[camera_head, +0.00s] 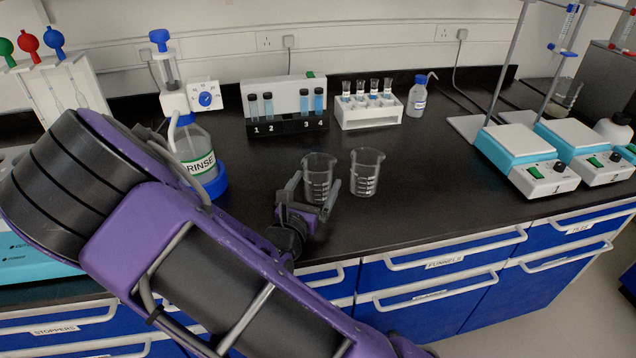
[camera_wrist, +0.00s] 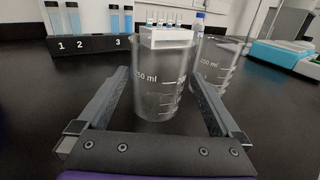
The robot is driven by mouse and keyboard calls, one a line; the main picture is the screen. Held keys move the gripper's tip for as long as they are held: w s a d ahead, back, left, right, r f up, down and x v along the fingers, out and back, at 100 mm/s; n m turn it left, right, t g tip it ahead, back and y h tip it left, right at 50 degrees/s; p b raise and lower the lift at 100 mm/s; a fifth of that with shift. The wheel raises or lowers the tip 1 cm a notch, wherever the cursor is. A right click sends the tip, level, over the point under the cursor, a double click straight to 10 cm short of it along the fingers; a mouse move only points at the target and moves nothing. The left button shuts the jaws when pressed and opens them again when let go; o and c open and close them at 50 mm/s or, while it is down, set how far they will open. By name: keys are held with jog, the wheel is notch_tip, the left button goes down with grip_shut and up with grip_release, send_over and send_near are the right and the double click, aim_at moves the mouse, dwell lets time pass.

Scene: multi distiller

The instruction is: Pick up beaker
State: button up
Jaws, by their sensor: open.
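Two clear glass beakers with white markings stand upright on the black bench. The left beaker (camera_head: 319,176) is right by my gripper (camera_head: 315,196); the right beaker (camera_head: 365,172) stands a little to its right. In the wrist view my gripper (camera_wrist: 165,98) is open, and the left beaker (camera_wrist: 158,88) stands in the space between its two fingers, with no clear contact. The right beaker (camera_wrist: 214,62) shows behind and outside the right finger, partly hidden by it.
A white rack of small tubes (camera_head: 368,114) and a numbered cuvette stand (camera_head: 287,124) are at the back. Hotplate stirrers (camera_head: 527,160) stand at the right. Bench between the beakers and stirrers is clear.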

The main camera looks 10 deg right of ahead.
jog(key=x, duration=0.3)
jog(key=shift+w+d+f+b, duration=0.1)
jog(key=shift+w+f+b, duration=0.25)
jog(key=shift+w+b, duration=0.1)
jog(key=shift+w+d, duration=0.3)
jog(key=shift+w, duration=0.15)
jog(key=shift+r, duration=0.1)
jog(key=c, duration=1.2)
